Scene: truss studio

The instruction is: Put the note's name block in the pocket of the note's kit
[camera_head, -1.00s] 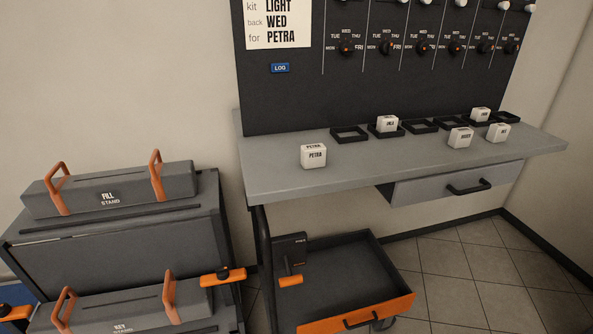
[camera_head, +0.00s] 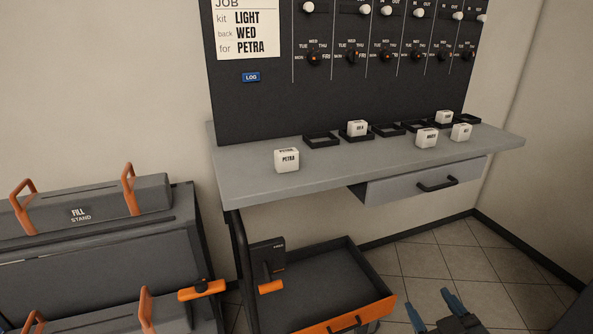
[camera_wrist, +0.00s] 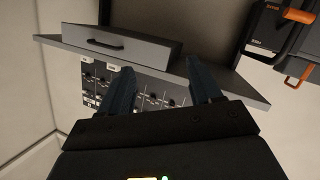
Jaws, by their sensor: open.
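The job note (camera_head: 248,30) on the dark board reads kit LIGHT, back WED, for PETRA. The white PETRA block (camera_head: 287,160) stands upright on the grey shelf, left of the row of pockets. The leftmost black pocket (camera_head: 321,140) is empty; the one to its right (camera_head: 357,135) holds a white block. Which pocket belongs to the LIGHT kit cannot be read here. My gripper (camera_head: 434,308) is open and empty at the lower right, in front of the shelf and well apart from the block. Its fingers also show in the wrist view (camera_wrist: 160,68).
Other white blocks stand on the shelf (camera_head: 270,192) at right (camera_head: 427,139). A drawer (camera_head: 420,184) hangs under it. An open tray with an orange front (camera_head: 350,318) is below. A grey case (camera_head: 95,205) with orange handles is at left. Floor is clear at right.

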